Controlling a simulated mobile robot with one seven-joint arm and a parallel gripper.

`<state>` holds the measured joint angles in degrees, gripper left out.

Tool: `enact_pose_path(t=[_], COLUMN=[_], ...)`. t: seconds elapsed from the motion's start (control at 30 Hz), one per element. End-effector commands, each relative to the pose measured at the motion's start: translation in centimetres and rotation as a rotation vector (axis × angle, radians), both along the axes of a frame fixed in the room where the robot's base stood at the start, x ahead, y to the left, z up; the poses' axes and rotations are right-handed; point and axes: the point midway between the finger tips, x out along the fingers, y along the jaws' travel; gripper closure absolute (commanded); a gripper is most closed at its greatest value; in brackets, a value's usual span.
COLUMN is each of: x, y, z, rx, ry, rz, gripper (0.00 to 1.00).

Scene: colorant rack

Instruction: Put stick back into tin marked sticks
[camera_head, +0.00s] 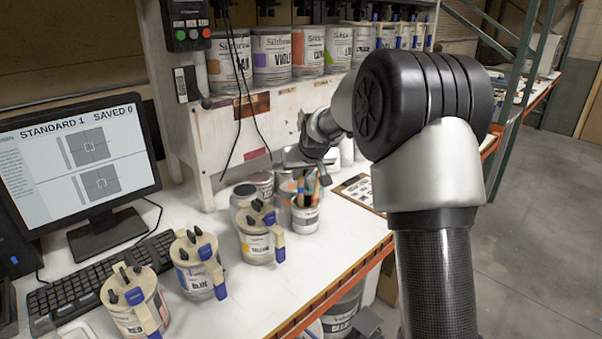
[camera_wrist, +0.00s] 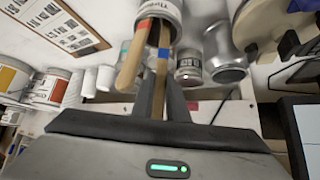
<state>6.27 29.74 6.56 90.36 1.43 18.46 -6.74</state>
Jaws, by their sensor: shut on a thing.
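The tin (camera_head: 305,217) stands upright on the white bench, with coloured-tipped sticks (camera_head: 311,186) at its mouth. The tin also shows at the top of the wrist view (camera_wrist: 160,9), its label too cut off to read. My gripper (camera_wrist: 165,100) is shut on a wooden stick (camera_wrist: 162,72) with a blue band. The held stick's far end overlaps the tin's mouth; I cannot tell how deep it reaches. In the head view my gripper is just above the tin, partly hidden.
Lidded paint cans marked yellow (camera_head: 256,246), blue (camera_head: 198,277) and red (camera_head: 133,315) stand front left. A grey metal can (camera_wrist: 226,55) stands close beside the tin. A printed sheet (camera_head: 361,190) lies to its right. A shelf of colorant cans (camera_head: 271,58) is behind.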

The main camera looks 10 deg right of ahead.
Motion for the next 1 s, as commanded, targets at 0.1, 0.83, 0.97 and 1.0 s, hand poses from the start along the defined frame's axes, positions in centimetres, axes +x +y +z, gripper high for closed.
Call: enact_pose_path(t=[0.1,0.83,0.97,1.0], x=[0.0,-4.0,-6.2,-6.9], y=[0.0,-0.4,-0.5,-0.5], z=[0.0,4.7,7.2,7.9], rx=[0.000,-0.001,-0.001,-0.001], ry=[0.000,-0.005,-0.005,-0.005], rz=[0.000,-0.001,-0.001,-0.001], gripper=[0.75,0.65,0.65,0.65])
